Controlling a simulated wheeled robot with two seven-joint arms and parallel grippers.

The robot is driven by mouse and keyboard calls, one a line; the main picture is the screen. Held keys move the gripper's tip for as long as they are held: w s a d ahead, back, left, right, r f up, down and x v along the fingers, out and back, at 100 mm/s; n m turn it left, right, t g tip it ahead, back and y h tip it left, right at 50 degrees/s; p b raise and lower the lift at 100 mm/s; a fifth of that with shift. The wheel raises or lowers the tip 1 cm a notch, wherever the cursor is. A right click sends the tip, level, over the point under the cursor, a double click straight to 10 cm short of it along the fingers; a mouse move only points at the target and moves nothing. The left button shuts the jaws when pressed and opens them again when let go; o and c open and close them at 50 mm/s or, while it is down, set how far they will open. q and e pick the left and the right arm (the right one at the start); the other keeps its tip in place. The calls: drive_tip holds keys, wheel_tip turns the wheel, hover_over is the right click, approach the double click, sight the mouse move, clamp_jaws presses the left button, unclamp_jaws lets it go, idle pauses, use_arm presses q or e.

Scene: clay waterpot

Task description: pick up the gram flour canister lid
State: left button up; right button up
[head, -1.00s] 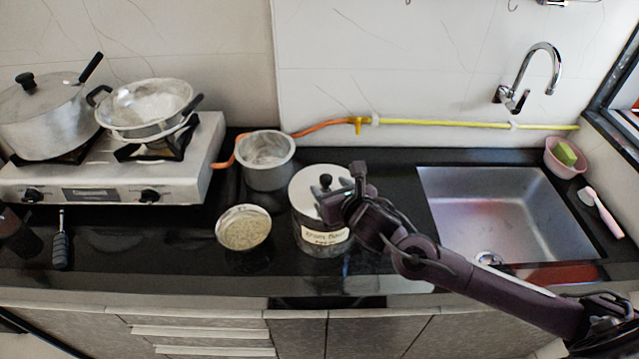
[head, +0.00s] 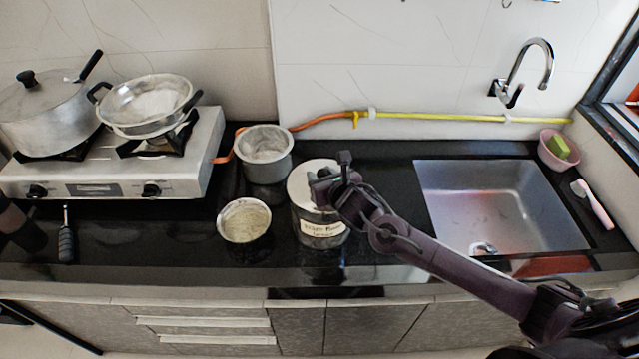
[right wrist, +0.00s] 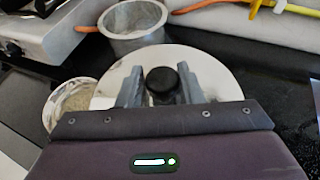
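The gram flour canister (head: 322,232) is a steel pot with a paper label, standing upright on the black counter. Its round shiny lid (head: 303,190) sits on top. In the right wrist view the lid (right wrist: 218,78) has a black knob (right wrist: 162,84) at its middle. My right gripper (head: 330,180) is over the lid and hides the knob in the head view. Its two fingers (right wrist: 161,90) stand on either side of the knob, open, with no clear grip showing. A dark part of my left arm shows at the head view's left edge; its fingers cannot be made out.
An open bowl of flour (head: 244,222) stands left of the canister, and a steel pot (head: 264,155) behind it. The stove (head: 110,185) with pans is further left. The sink (head: 500,205) is at the right. Counter between canister and sink is partly clear.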

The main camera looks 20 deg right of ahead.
drive_tip(key=shift+s+d, duration=0.1)
drive_tip(key=shift+d, duration=0.05)
drive_tip(key=c, duration=0.5)
drive_tip(key=shift+c, duration=0.7)
drive_tip(key=shift+r, duration=0.1)
